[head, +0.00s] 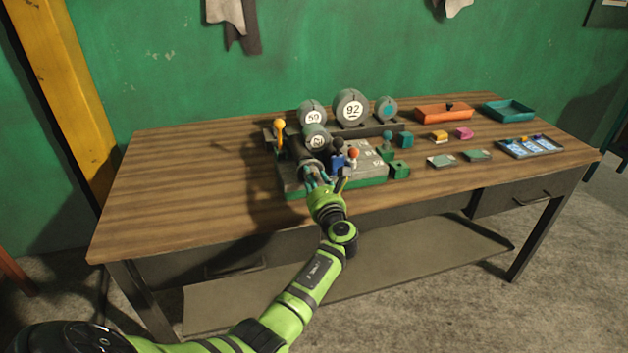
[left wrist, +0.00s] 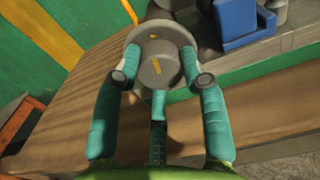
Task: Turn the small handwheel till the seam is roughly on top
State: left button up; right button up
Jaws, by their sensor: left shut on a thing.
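The small grey handwheel (head: 309,167) is on the front left of the grey and green machine (head: 292,184). In the left wrist view the handwheel (left wrist: 176,45) faces me, with a raised round hub and a short, slightly tilted yellow mark (left wrist: 156,66) on it. Another small yellow mark shows near the top of the wheel. I cannot tell which mark is the seam. My left gripper (head: 322,184) is shut on the handwheel; in the left wrist view its teal fingers (left wrist: 160,80) hold the rim from both sides and below. My right gripper is not in view.
Grey dials marked 50 and 92 (head: 351,108) stand behind the machine. An orange tray (head: 444,113) and a teal tray (head: 508,110) lie back right. The table's left (head: 190,180) is clear.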

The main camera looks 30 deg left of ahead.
pick_arm(q)
jog(key=shift+f+n, duration=0.2)
jog(key=shift+n, duration=0.1)
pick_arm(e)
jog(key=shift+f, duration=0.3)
pick_arm(q)
jog(key=n+b, duration=0.3)
jog(key=shift+f+n, duration=0.15)
jog(key=shift+n, duration=0.25)
jog(key=n+b, duration=0.2)
jog(key=n, duration=0.1)
jog(key=shift+d+n, duration=0.1)
jog(key=shift+n, duration=0.2)
jog(key=n+b, duration=0.4)
jog(key=shift+n, duration=0.3)
jog(key=n+b, duration=0.4)
jog(key=n, duration=0.1)
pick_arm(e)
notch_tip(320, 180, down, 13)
pick_arm(q)
jog(key=n+b, duration=0.2)
jog(key=n, duration=0.1)
jog(key=shift+w+r+b, duration=0.1)
jog(key=shift+r+b, duration=0.2)
jog(key=shift+r, duration=0.05)
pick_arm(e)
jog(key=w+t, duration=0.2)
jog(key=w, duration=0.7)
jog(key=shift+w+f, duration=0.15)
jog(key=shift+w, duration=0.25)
